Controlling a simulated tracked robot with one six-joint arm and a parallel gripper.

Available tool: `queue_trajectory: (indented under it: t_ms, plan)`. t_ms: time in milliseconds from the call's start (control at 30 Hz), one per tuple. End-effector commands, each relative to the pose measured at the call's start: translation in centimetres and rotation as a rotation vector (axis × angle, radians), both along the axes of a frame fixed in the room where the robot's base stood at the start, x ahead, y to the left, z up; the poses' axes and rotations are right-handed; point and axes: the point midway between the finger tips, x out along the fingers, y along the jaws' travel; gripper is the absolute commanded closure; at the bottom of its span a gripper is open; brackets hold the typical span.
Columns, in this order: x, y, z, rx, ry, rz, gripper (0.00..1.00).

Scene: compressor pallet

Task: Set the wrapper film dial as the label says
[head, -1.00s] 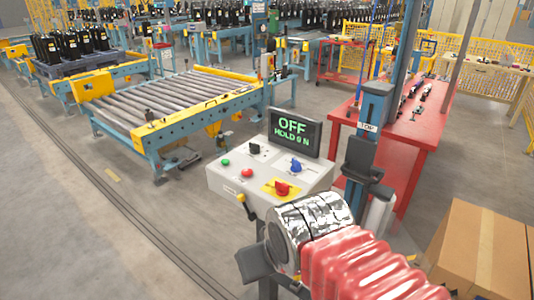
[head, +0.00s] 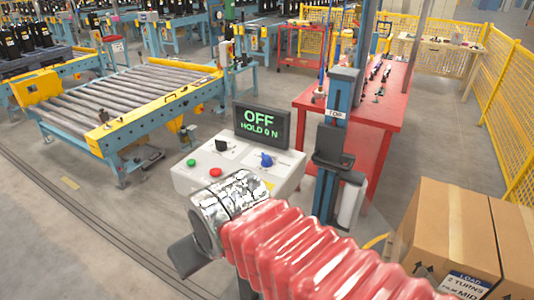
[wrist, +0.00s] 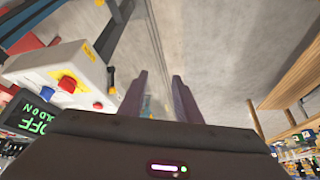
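The wrapper control box (head: 185,180) has a black dial (head: 221,145), a blue dial (head: 266,159), a green button (head: 191,162) and a red button (head: 215,172). I cannot read which dial is for film.
A screen (head: 262,126) on the box reads "OFF" and "HOLD", the rest unclear. A blue wrapper column (head: 337,110) stands behind the box to the right. Cartons (head: 440,225) stand at right, a red table (head: 385,112) behind, a roller conveyor (head: 130,95) at left.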

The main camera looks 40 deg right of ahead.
Motion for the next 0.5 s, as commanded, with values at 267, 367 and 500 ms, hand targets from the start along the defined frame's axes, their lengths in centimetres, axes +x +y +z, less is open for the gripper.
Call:
queue_trajectory:
  t_ms: [267, 367, 500]
  plan:
    - [3.0, -1.7, 2.2, -0.006, 0.021, -0.031, 0.70]
    - [5.0, -3.4, 3.5, -0.009, 0.032, -0.049, 0.70]
    - [7.9, -6.4, 5.1, -0.011, 0.049, -0.071, 0.70]
